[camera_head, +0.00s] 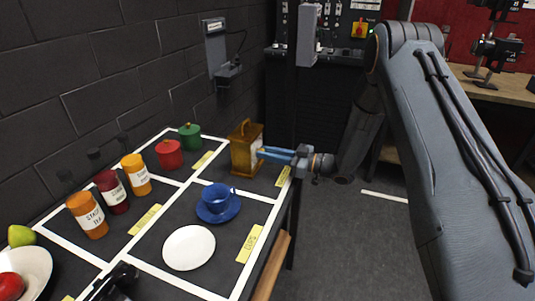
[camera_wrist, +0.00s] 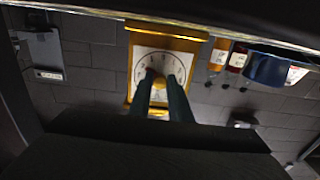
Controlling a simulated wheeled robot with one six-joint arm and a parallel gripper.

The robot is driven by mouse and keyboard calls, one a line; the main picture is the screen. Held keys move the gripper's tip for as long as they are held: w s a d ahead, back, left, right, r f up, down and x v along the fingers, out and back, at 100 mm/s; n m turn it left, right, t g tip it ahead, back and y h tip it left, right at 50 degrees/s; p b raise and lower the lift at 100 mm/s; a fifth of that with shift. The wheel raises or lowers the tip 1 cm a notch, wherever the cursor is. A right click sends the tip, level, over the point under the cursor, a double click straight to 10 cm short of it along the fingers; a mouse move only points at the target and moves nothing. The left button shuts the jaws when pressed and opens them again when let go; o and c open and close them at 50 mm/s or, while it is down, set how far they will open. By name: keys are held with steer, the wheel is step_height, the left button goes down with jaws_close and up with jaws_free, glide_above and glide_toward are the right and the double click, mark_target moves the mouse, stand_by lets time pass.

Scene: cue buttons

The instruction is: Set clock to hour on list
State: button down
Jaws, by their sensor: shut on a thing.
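The clock (camera_head: 243,150) is a yellow-brown wooden case with a handle on top. It stands upright at the back right of the black table, near its edge. In the wrist view, seen upside down, the clock (camera_wrist: 133,69) shows a round white dial with dark marks. My gripper (camera_head: 262,152) reaches in from the right and is shut at the middle of the dial, on a yellow knob (camera_wrist: 159,95). The fingers (camera_wrist: 163,88) cover part of the dial, so the hour set cannot be read. No list is readable in either view.
White lines divide the table. A blue cup (camera_head: 215,197) on a saucer, a white plate (camera_head: 189,248), orange and dark red jars, a red canister (camera_head: 169,155) and a green canister (camera_head: 190,137) stand on it. A grey wall box (camera_head: 215,48) hangs behind. Open floor lies right.

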steer(key=shift+m, duration=0.4)
steer(key=m, duration=0.6)
steer(key=shift+b, duration=0.3)
steer(key=m, duration=0.6)
steer(key=shift+m, duration=0.4)
steer(key=m, duration=1)
steer(key=shift+r+p, duration=0.1)
steer(key=shift+p, duration=0.25)
steer(key=c, duration=1.6)
jaws_free()
steer(key=shift+c, duration=0.2)
